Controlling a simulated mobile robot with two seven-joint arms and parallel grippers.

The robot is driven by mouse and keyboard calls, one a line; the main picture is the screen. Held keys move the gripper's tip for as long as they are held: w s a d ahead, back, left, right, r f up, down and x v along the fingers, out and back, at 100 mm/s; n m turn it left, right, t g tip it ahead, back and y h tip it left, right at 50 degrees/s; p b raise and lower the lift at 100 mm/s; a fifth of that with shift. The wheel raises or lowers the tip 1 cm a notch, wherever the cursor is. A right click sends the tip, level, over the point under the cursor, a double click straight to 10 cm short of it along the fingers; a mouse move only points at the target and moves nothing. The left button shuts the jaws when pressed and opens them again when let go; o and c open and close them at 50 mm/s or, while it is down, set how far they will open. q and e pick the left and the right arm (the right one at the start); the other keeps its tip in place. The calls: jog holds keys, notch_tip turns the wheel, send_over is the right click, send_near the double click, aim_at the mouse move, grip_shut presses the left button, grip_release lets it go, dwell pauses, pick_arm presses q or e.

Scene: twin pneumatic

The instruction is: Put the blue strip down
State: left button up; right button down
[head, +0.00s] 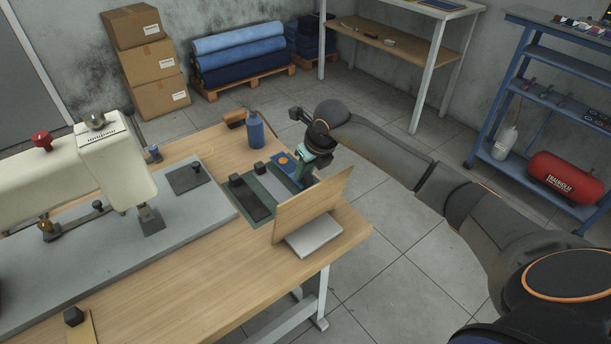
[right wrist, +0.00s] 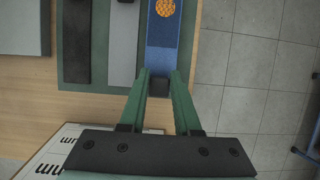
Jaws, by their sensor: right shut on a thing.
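The blue strip (right wrist: 163,58) bears an orange patch (right wrist: 165,8) and has a dark block (right wrist: 158,88) at its near end. It also shows in the head view (head: 284,159), partly hidden by my gripper. My right gripper (right wrist: 160,85) is shut on that dark block, one green finger on each side. In the head view, the right gripper (head: 304,174) is over the right side of the green mat (head: 235,185). The strip lies parallel to a grey strip (right wrist: 123,45) and a black strip (right wrist: 76,45). I cannot tell whether it touches the mat. My left gripper is out of view.
A tilted wooden board (head: 312,207) and a white box (head: 314,237) stand just in front of the mat. A blue bottle (head: 254,132) is behind it. A sewing machine (head: 118,165) fills the left side. The table's right edge is close to the strip.

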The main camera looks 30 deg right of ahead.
jog(key=shift+f, duration=1.2)
jog(key=c, duration=0.6)
grip_release()
jog(key=v, duration=1.2)
jog(key=shift+p, duration=0.3)
